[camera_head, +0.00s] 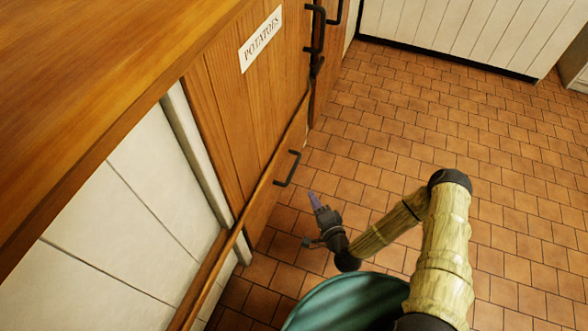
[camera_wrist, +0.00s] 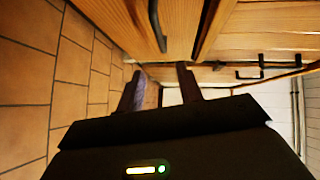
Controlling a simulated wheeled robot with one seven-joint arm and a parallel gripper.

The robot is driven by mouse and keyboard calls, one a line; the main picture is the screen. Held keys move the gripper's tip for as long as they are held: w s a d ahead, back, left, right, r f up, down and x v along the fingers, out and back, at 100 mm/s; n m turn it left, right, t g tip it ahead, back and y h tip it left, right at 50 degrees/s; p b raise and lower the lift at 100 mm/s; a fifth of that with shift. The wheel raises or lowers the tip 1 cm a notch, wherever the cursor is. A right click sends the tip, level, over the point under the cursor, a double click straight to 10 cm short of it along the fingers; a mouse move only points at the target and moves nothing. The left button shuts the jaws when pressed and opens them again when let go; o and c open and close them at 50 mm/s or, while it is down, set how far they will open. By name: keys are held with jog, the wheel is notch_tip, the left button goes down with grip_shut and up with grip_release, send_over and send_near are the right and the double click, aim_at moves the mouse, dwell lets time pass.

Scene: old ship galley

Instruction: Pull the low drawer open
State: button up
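The low drawer (camera_head: 262,206) is a wooden front beneath the panel labelled "POTATOES", and it looks shut. Its dark bar handle (camera_head: 290,169) sticks out toward the floor side. My gripper (camera_head: 313,198) is low over the tiles, a little in front of the handle and apart from it. In the wrist view the handle (camera_wrist: 158,26) stands above and beyond the fingertips, against the drawer wood (camera_wrist: 112,18). The two fingers of my gripper (camera_wrist: 159,80) are spread, with nothing between them.
The "POTATOES" panel (camera_head: 245,100) and a wooden counter (camera_head: 90,90) rise above the drawer. More dark handles (camera_head: 318,30) stick out farther along the cabinet. A teal rounded thing (camera_head: 345,305) is at the bottom. The tiled floor (camera_head: 440,120) to the right is clear.

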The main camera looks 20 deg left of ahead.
aim_at(295, 167)
jog(key=b+x, duration=0.7)
jog(key=x, duration=0.8)
jog(key=shift+a+f, duration=0.1)
jog(key=shift+f, duration=0.1)
jog(key=shift+w+a, duration=0.25)
jog(key=shift+w, duration=0.05)
jog(key=shift+r, duration=0.1)
jog(key=shift+w, duration=0.1)
grip_shut()
